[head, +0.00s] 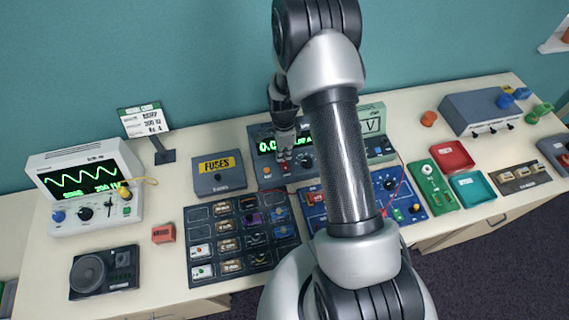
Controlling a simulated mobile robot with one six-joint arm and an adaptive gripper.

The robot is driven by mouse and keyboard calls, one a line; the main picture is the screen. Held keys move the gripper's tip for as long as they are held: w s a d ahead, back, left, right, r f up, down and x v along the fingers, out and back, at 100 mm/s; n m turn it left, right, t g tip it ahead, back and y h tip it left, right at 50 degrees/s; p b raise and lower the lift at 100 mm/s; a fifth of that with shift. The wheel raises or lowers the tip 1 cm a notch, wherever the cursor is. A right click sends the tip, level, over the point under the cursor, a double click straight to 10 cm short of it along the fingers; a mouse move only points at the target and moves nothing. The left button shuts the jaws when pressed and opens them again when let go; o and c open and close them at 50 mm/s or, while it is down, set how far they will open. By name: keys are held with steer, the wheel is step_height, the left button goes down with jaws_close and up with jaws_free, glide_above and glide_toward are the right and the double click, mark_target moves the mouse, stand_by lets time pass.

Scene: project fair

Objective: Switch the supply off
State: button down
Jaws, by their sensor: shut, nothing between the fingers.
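The supply (262,141) is a dark box with a green lit display at the back middle of the table. Part of the display reads "0.0"; my arm hides the rest. Small red and light buttons sit low on its front. My gripper (285,153) is shut and empty, pointing down at the front panel, close to these buttons. I cannot tell whether the fingertips touch a button.
A grey fuses box (219,184) stands left of the supply, and a pale green meter (376,119) stands right of it. A dark component board (229,267) and a blue board (408,206) lie in front. An oscilloscope (60,165) stands at the left.

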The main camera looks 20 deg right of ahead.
mark_target(284, 162)
steer(key=shift+f+b, duration=1)
steer(key=shift+f, duration=0.5)
steer(key=shift+f+b, duration=1.2)
steer(key=shift+b, duration=0.05)
stand_by(0.9)
steer(key=shift+r+p, duration=1.7)
steer(key=shift+r, duration=0.9)
steer(key=shift+s+r+p, duration=0.25)
steer(key=shift+r+p, duration=0.3)
steer(key=shift+r, duration=0.5)
steer(key=shift+w, duration=0.2)
